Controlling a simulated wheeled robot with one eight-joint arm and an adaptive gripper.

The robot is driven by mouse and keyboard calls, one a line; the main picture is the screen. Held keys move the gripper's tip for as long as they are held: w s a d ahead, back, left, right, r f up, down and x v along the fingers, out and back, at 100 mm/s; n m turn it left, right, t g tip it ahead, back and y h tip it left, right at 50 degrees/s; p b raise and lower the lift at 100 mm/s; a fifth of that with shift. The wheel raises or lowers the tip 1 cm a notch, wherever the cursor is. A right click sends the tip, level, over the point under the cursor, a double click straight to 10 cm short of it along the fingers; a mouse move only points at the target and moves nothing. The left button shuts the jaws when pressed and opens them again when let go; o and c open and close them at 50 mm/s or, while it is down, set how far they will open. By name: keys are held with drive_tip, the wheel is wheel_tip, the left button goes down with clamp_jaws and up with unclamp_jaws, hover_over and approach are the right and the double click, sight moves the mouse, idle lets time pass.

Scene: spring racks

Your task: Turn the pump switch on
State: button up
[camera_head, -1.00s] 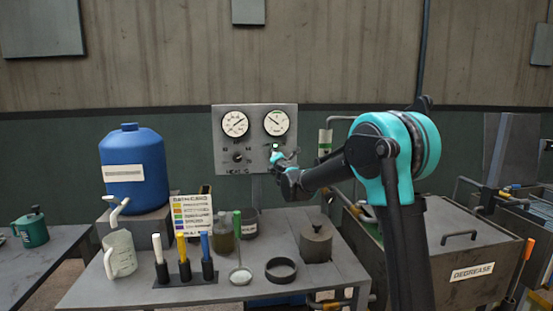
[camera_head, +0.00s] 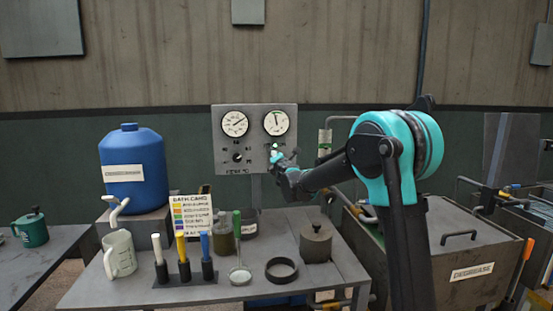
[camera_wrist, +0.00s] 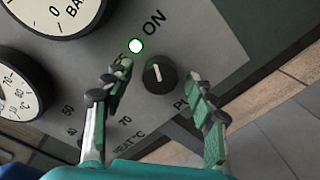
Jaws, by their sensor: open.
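The pump switch (camera_wrist: 158,76) is a black round knob with a white mark on a grey panel (camera_head: 222,170). In the wrist view its white mark points up, roughly toward the lamp and the ON lettering. The lamp (camera_wrist: 136,46) beside the knob glows green-white. My gripper (camera_wrist: 158,84) is open, with one finger on each side of the knob; I cannot tell whether either finger touches it. In the head view my gripper (camera_head: 278,158) is at the panel's lower right and hides the switch. The left finger partly covers the OFF lettering.
Two gauges (camera_head: 235,123) and (camera_head: 276,123) sit above the switch, with a heat knob (camera_head: 238,157) to its left. Below is a table (camera_head: 100,292) with a blue drum (camera_head: 135,178), a jug (camera_head: 119,254) and colored-handled tools. A degrease tank (camera_head: 470,240) stands right.

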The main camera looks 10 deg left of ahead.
drive_tip(key=v, duration=1.1)
drive_tip(key=shift+s, duration=0.25)
drive_tip(key=shift+d, duration=0.1)
drive_tip(key=s+d+f+m+g+h, duration=0.2)
drive_tip(key=s+d+f+m+h, duration=0.25)
drive_tip(key=d, duration=0.45)
drive_tip(key=s+d+f+m+g+h, duration=0.1)
drive_tip(key=s+d+f+m, duration=0.35)
drive_tip(key=d+m, duration=0.35)
drive_tip(key=s+d+f+m+g+h, duration=0.2)
drive_tip(key=s+d+f+m+h, duration=0.3)
drive_tip(key=d, duration=0.6)
drive_tip(key=s+f+m+g+y, duration=0.3)
drive_tip(key=s+f, duration=0.6)
drive_tip(key=s, duration=0.3)
drive_tip(key=s+d+f+m+g+y, duration=0.1)
drive_tip(key=s+f+m+g+y, duration=0.2)
drive_tip(key=s, duration=1)
wheel_tip(320, 180, down, 7)
drive_tip(key=m+g, duration=0.2)
drive_tip(key=m, duration=0.2)
drive_tip(key=shift+s+d+r, duration=0.15)
drive_tip(key=shift+s+d, duration=0.1)
drive_tip(key=shift+d, duration=0.1)
